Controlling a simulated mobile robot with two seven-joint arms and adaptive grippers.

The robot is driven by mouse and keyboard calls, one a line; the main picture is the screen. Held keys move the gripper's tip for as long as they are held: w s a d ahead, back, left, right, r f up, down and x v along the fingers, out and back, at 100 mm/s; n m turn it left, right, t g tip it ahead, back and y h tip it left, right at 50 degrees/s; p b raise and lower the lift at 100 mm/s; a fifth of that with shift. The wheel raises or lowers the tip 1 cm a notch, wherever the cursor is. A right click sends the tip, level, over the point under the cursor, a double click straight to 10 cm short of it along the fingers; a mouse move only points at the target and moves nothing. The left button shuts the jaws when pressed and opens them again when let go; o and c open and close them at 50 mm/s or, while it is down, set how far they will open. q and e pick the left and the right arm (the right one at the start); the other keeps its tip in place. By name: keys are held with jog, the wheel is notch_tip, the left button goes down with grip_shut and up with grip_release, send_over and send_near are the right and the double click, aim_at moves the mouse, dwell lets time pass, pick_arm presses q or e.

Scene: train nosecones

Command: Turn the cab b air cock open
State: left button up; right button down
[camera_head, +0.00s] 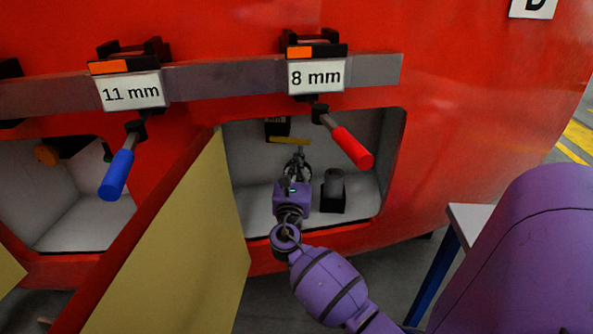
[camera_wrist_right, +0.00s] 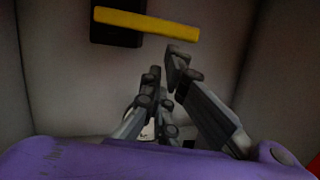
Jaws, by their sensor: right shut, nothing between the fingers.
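The air cock is a black block (camera_head: 277,127) with a yellow bar handle (camera_head: 290,140), on the back wall of the open white compartment. In the right wrist view the handle (camera_wrist_right: 147,24) lies nearly level, tilted slightly down to the right, across the dark block (camera_wrist_right: 117,30). My right gripper (camera_head: 297,154) is inside the compartment, just below the handle. In the wrist view its fingertips (camera_wrist_right: 167,65) are shut and empty, pointing up toward the handle, with a small gap visible. My left gripper is not in view.
A yellow-faced door (camera_head: 185,240) hangs open left of the compartment. A black fitting (camera_head: 333,190) stands on the compartment floor, right of my gripper. A red-handled tool (camera_head: 351,147) hangs across the opening's upper right; a blue-handled tool (camera_head: 117,174) hangs left. A table (camera_head: 470,219) stands lower right.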

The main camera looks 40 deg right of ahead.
jog(key=shift+r, duration=0.1)
dwell(0.3)
jog(key=p, duration=0.1)
jog(key=r+n+p, duration=0.1)
jog(key=shift+s+d+r+p, duration=0.15)
jog(key=shift+d+r+p, duration=0.1)
jog(key=shift+p, duration=0.15)
jog(key=shift+r, duration=0.1)
